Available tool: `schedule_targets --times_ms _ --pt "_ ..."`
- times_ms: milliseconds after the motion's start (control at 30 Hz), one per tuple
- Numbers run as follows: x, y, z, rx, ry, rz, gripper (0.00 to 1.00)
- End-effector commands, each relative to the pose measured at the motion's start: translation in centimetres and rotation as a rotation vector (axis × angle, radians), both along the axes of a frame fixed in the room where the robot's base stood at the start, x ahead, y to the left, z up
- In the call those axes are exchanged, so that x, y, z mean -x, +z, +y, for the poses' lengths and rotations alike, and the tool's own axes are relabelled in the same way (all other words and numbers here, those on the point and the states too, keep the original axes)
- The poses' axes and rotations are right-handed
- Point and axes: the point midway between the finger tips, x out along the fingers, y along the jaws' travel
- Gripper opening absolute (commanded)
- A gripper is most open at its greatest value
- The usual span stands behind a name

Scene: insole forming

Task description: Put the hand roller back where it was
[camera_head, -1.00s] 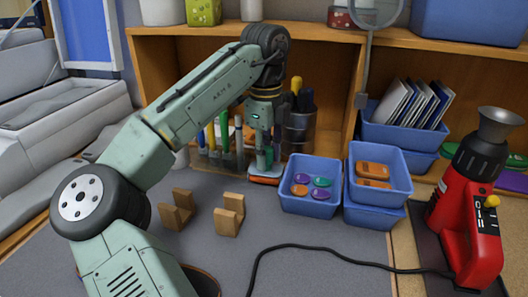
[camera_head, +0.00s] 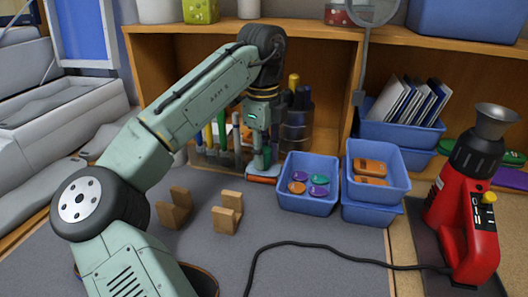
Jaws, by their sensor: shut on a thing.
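The hand roller (camera_head: 262,180) shows as a small orange piece low down at my gripper's tips, at the back of the grey bench mat. Most of it is hidden or too small to make out. My gripper (camera_head: 262,169) points down and is shut on it, just left of the blue bin of coloured discs. I cannot tell whether the roller touches the mat. Two notched wooden blocks, one at the left (camera_head: 175,209) and one at the right (camera_head: 227,213), stand empty on the mat, nearer than my gripper.
A rack of upright tools (camera_head: 216,150) stands close behind my gripper. The disc bin (camera_head: 309,202) and a bin of orange blocks (camera_head: 374,190) are at its right. A black cable (camera_head: 320,250) crosses the mat to a red machine (camera_head: 472,215).

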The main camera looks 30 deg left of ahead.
Motion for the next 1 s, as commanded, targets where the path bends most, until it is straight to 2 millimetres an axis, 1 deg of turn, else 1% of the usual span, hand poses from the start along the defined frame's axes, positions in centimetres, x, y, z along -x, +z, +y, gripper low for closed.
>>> schedule_targets --times_ms 233,267,600,800,1000 --pt "-0.01 0.03 -0.01 -0.001 0.000 -0.001 0.00" --pt "-0.01 0.03 -0.01 -0.001 0.000 -0.001 0.29" --pt "-0.01 -0.01 0.01 -0.001 0.000 0.000 0.51" --pt "0.00 -0.02 0.01 -0.001 0.000 0.000 0.51" --pt "0.00 -0.07 0.01 0.000 0.000 0.001 0.63"
